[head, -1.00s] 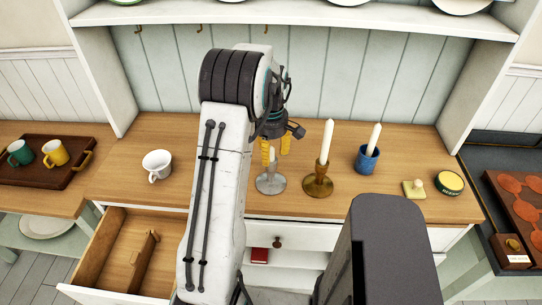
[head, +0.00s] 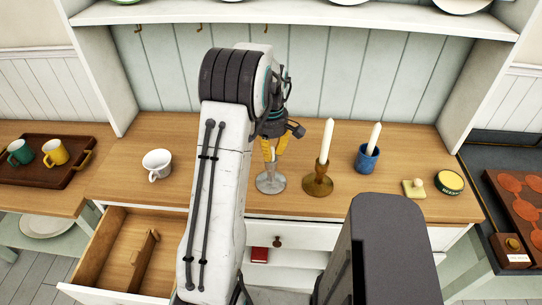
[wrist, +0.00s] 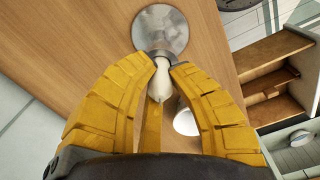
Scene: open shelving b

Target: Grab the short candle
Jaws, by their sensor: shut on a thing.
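The short candle (wrist: 159,82) is a pale, stubby candle in the wrist view, with its tip toward the camera. It stands in a silver candlestick (head: 271,183) on the wooden counter, left of the brass candlestick. Its round base also shows in the wrist view (wrist: 161,22). My gripper (head: 272,150) comes down from above with its yellow fingers shut on the short candle, one on each side. The fingers hide most of the candle in the head view. The candlestick stands upright on the counter.
A brass candlestick (head: 318,184) with a tall candle (head: 327,141) stands close on the right. A blue holder (head: 367,160) with another candle is farther right. A white cup (head: 157,164) stands left. An open drawer (head: 125,255) juts out below the counter.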

